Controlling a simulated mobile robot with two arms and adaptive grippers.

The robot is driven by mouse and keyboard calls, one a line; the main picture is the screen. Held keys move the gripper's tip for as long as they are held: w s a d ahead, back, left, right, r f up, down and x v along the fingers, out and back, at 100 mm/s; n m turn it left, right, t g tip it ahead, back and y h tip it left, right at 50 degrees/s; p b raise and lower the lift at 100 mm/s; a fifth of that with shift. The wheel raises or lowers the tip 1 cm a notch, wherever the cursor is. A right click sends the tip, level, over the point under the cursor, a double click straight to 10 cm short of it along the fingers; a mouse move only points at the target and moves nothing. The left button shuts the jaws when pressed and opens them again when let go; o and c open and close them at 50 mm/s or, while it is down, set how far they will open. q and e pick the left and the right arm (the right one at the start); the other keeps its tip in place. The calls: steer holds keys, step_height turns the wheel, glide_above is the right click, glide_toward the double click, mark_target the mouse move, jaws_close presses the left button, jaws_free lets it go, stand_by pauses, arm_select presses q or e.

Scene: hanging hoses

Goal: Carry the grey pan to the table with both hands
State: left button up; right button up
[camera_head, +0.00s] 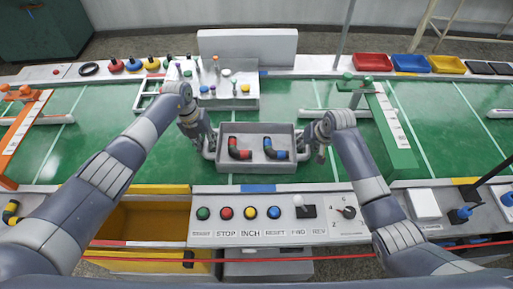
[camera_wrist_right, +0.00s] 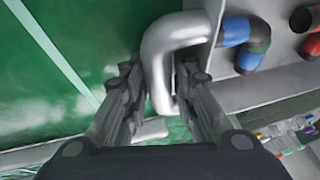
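The grey pan (camera_head: 256,165) is a rectangular tray with a looped handle on each short side. It appears level on or just over the green surface; I cannot tell which. It holds a black elbow hose with red ends (camera_head: 238,148) and a blue, black and red elbow hose (camera_head: 274,149). My left gripper (camera_head: 207,147) is at the pan's left handle; its fingers are partly hidden. My right gripper (camera_wrist_right: 160,75) has its fingers either side of the right handle's outer bar (camera_wrist_right: 157,60). I cannot tell whether either grips firmly.
The green surface (camera_head: 75,150) is clear left of the pan. A white rack with small parts (camera_head: 225,88) stands behind it. A green bar frame (camera_head: 392,130) stands to the right. A button panel (camera_head: 280,214) and an open yellow-edged bin (camera_head: 140,220) are in front.

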arm_select(q)
jaws_close()
arm_select(e)
jaws_close()
arm_select(q)
steer(key=shift+r, duration=0.15)
arm_select(e)
steer(key=shift+r, duration=0.2)
